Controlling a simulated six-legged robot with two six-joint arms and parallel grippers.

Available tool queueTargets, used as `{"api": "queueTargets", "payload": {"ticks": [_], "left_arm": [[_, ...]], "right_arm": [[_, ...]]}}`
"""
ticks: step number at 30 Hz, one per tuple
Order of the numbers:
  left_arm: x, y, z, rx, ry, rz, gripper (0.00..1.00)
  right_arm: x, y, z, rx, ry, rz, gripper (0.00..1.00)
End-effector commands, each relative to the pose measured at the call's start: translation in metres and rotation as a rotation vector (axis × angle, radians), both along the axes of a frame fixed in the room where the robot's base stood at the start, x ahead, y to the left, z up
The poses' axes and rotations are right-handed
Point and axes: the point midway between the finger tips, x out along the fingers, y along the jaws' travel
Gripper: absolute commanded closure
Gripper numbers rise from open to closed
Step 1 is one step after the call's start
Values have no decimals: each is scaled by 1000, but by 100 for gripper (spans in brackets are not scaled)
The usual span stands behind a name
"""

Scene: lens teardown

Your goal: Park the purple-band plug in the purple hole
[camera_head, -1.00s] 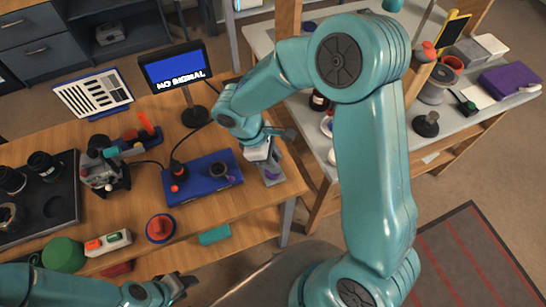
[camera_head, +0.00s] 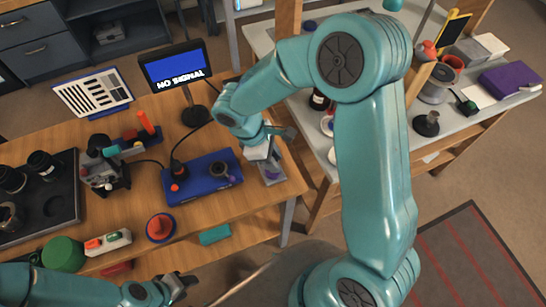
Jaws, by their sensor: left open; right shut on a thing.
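My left gripper (camera_head: 178,287) is open and empty near the table's front edge, far from the tray.
A monitor (camera_head: 175,68) stands behind. A red knob (camera_head: 160,227) and teal block (camera_head: 215,234) lie in front. A dark lens tray (camera_head: 66,213) is at left.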

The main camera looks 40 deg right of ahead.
Motion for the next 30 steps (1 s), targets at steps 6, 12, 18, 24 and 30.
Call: {"api": "queueTargets", "payload": {"ticks": [6, 12, 18, 24, 30], "left_arm": [[0, 0, 0, 0, 0, 0, 57], [0, 0, -3, 0, 0, 0, 57], [0, 0, -7, 0, 0, 0, 57], [0, 0, -6, 0, 0, 0, 57], [0, 0, -6, 0, 0, 0, 57]], "right_arm": [[0, 0, 0, 0, 0, 0, 100], [0, 0, -3, 0, 0, 0, 100], [0, 0, -8, 0, 0, 0, 100], [0, 0, -7, 0, 0, 0, 100], [0, 0, -7, 0, 0, 0, 100]]}}
